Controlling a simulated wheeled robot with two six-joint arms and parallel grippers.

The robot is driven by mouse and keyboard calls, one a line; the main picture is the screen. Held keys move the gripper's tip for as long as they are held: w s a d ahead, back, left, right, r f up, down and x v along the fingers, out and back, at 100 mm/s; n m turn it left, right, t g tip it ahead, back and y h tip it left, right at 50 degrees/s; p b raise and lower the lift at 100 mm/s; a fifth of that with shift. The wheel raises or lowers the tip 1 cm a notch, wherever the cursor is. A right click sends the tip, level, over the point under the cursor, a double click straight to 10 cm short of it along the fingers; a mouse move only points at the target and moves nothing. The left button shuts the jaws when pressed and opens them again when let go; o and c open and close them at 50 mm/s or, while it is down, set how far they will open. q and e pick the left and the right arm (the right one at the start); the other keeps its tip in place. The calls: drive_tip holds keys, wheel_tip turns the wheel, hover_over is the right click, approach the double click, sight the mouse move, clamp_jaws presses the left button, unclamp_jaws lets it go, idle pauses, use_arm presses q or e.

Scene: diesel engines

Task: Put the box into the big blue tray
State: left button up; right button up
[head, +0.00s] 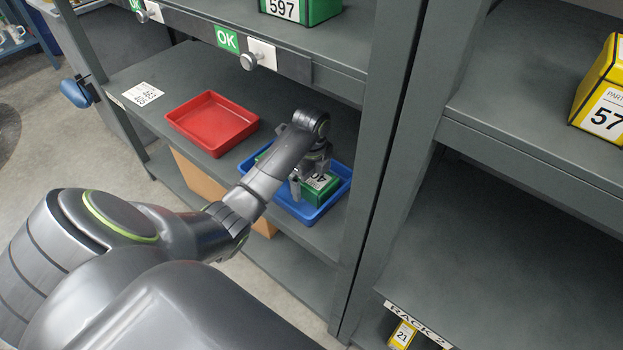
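The big blue tray (337,203) sits on the middle shelf, close to the rack upright. A green box (318,193) with a white label is inside the tray's outline; my arm hides part of it. I cannot tell whether it rests on the tray floor. My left gripper (309,181) points down at the box, with a finger showing at its left side. The wrist hides the rest, so I cannot tell whether the fingers grip the box. My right gripper is out of view.
A red tray (212,122) stands left of the blue tray and looks empty. A green box (300,8) marked 597 is on the shelf above. A yellow box (603,95) is on the right rack. A grey upright (385,140) stands just right of the blue tray.

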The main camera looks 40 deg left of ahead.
use_arm(q)
wheel_tip(320, 180, up, 5)
drive_tip(key=shift+w+r+p, duration=0.1)
drive_tip(key=shift+r+p, duration=0.1)
drive_tip(key=shift+p, duration=0.3)
wheel_tip(320, 180, up, 5)
drive_tip(key=p, duration=0.4)
drive_tip(key=shift+f, duration=0.2)
drive_tip(key=shift+r+p, duration=1.15)
drive_tip(key=shift+p, duration=0.25)
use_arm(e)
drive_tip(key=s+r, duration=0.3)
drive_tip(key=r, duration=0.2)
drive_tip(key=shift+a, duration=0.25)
